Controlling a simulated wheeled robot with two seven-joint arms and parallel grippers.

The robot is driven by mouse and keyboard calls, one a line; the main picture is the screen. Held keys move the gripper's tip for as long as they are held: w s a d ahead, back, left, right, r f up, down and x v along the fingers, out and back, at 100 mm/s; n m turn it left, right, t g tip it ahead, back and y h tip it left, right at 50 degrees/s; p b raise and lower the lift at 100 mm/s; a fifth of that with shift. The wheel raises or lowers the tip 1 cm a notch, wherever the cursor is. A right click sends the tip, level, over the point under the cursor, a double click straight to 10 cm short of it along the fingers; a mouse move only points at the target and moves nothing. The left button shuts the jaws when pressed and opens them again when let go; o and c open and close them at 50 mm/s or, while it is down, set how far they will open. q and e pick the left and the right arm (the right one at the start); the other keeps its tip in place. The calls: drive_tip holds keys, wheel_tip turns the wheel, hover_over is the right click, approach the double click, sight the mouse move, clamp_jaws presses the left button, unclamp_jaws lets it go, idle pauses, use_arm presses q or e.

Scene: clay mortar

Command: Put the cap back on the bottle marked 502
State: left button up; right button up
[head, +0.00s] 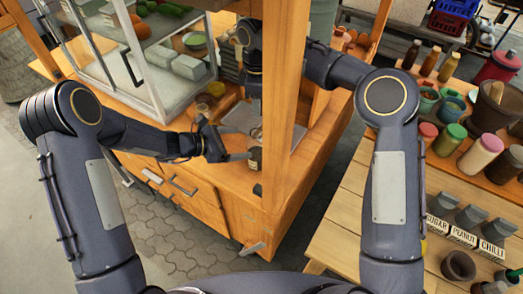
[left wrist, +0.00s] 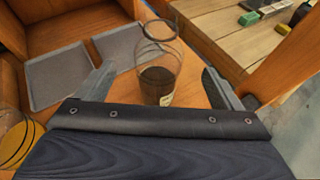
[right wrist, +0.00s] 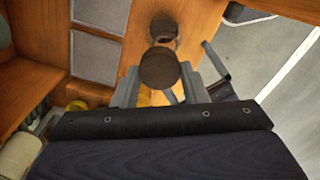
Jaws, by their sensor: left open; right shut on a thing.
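A clear glass bottle (left wrist: 158,88) with dark contents and a pale label stands upright on the wooden counter in the left wrist view. Its open neck faces up, and I cannot read its marking. It is small in the head view (head: 254,160). My left gripper (left wrist: 165,92) is open, with its fingers on either side of the bottle. My right gripper (right wrist: 166,88) is shut on a dark round cap (right wrist: 159,68). In the right wrist view the cap is in front of the bottle (right wrist: 163,32), apart from it in the picture. A wooden post partly hides my right arm in the head view.
The wooden post (head: 283,100) rises beside both grippers. Two grey trays (left wrist: 57,75) lie on the counter near the bottle. A glass case (head: 160,65) stands at the left. A side table (head: 340,210) with jars and labelled boxes is at the right.

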sight(256, 143)
use_arm(q)
drive_tip(key=shift+f, duration=0.5)
use_arm(e)
drive_tip(key=shift+s+a+n, duration=0.35)
drive_tip(key=shift+a+n, duration=0.15)
drive_tip(key=shift+a, duration=0.1)
use_arm(q)
drive_tip(key=x, duration=0.7)
drive_tip(key=shift+w+d+f, duration=0.1)
drive_tip(key=shift+w+d, duration=0.05)
drive_tip(key=c, duration=1.5)
use_arm(e)
drive_tip(key=shift+f, duration=0.1)
use_arm(q)
drive_tip(key=shift+o, duration=0.2)
use_arm(e)
drive_tip(key=shift+f, duration=2.45)
drive_tip(key=shift+f, duration=0.1)
drive_tip(key=shift+f, duration=0.8)
